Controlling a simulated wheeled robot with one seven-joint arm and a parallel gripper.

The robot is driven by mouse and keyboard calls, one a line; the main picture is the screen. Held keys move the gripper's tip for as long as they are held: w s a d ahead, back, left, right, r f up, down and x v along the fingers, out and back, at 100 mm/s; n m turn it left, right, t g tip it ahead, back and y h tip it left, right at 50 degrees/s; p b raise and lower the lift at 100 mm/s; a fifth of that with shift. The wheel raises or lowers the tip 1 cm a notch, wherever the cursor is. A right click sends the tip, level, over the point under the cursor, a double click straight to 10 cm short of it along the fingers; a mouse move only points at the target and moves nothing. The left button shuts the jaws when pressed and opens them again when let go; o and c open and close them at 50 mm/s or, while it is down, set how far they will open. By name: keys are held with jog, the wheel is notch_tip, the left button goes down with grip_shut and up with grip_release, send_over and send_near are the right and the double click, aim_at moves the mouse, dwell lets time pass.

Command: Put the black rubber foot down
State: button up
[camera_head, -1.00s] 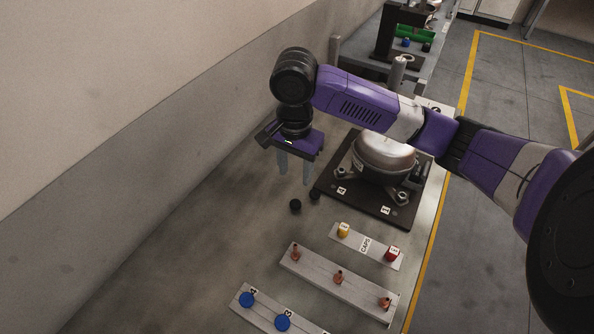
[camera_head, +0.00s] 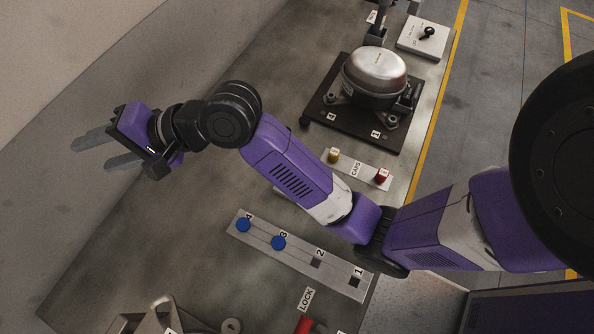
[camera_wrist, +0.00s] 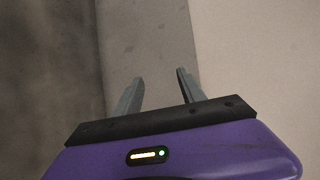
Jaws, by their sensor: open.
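One black rubber foot (camera_head: 304,122) shows small and dark at the left corner of the dark compressor plate (camera_head: 330,124). I see no second foot now; my arm covers part of the bench nearby. My gripper (camera_head: 90,155) is at the left of the head view, fingers pointing left toward the wall, well away from the foot. In the wrist view my gripper (camera_wrist: 160,76) has its fingers apart with nothing between them.
The silver compressor (camera_head: 375,75) sits on the plate. A caps strip (camera_head: 345,165) holds a yellow and a red cap. A numbered strip (camera_head: 295,259) carries two blue discs. The wall (camera_head: 60,80) is close beyond my gripper. The bench's left middle is clear.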

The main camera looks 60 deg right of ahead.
jog(key=s+d+f+n+t+h, duration=0.15)
jog(key=s+f+h, duration=0.3)
jog(key=s, duration=0.55)
jog(key=s+d+f+t+h, duration=0.1)
jog(key=s+f+t+h, duration=0.15)
jog(key=s+f, duration=0.55)
jog(key=s+d+r+n, duration=0.1)
jog(key=s+d+n, duration=0.1)
jog(key=s, duration=0.4)
jog(key=s+d+r+n, duration=0.2)
jog(key=s+d+n, duration=0.1)
jog(key=s+n, duration=0.2)
jog(key=s+d+r+n+g, duration=0.1)
jog(key=s+d+r+n, duration=0.1)
jog(key=s, duration=0.6)
jog(key=shift+d+n+h, duration=0.4)
jog(key=shift+d+n, duration=0.35)
jog(key=shift+n, duration=0.3)
